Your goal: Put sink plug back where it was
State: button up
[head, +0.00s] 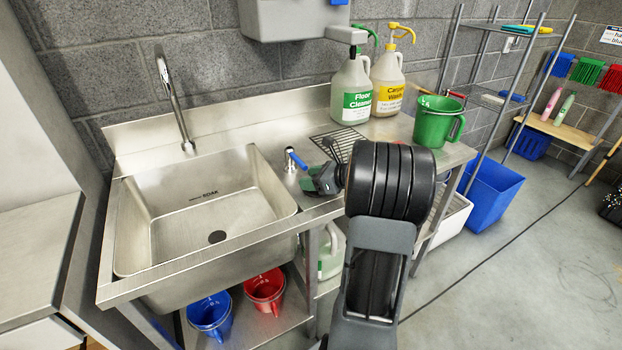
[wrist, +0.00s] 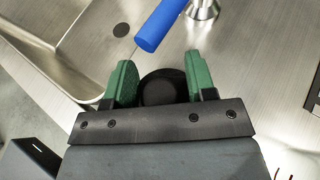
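The sink plug (wrist: 162,90) is a round black disc between the two green fingers of my gripper (wrist: 163,82) in the wrist view. Both fingers appear to touch its sides, so the gripper looks shut on it. In the head view my gripper (head: 314,184) is over the steel counter, just right of the sink's right rim; my arm hides part of it, and the plug cannot be made out clearly there. The steel sink (head: 170,215) is empty, with a dark round drain (head: 217,237) in its floor. The drain also shows in the wrist view (wrist: 121,29).
A chrome fitting with a blue handle (head: 297,159) stands close beside my gripper. The tall tap (head: 176,100) rises behind the sink. The space above the sink is clear.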

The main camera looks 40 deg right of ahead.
jog(key=shift+o, duration=0.5)
jog(key=shift+r, duration=0.2)
jog(key=p+v, duration=0.1)
jog(key=v, duration=1)
jog(key=shift+s+d+r, duration=0.15)
jog(key=shift+s, duration=0.15)
jog(key=a+n+g, duration=0.1)
jog(key=a+n, duration=0.1)
jog(key=a, duration=0.2)
jog(key=a+f+n+g, duration=0.1)
jog(key=a+n+g, duration=0.1)
jog(key=a+n, duration=0.1)
jog(key=a+n+g, duration=0.2)
jog(key=a+n, duration=0.1)
jog(key=a, duration=0.2)
jog(key=shift+w+a+f+y, duration=0.2)
jog(key=shift+w+a+y, duration=0.05)
jog(key=shift+w+y, duration=0.15)
jog(key=s+a+f+n+g+h, duration=0.1)
jog(key=s+a+n+g+h, duration=0.1)
jog(key=a+n, duration=0.5)
jog(key=s+a+f+n+g+h, duration=0.1)
jog(key=s+a+n+h, duration=0.4)
jog(key=n, duration=1)
jog(key=s+a+g, duration=0.1)
jog(key=a, duration=0.2)
jog(key=shift+s+a+f, duration=0.25)
jog(key=shift+s+f, duration=0.05)
jog(key=shift+f, duration=0.1)
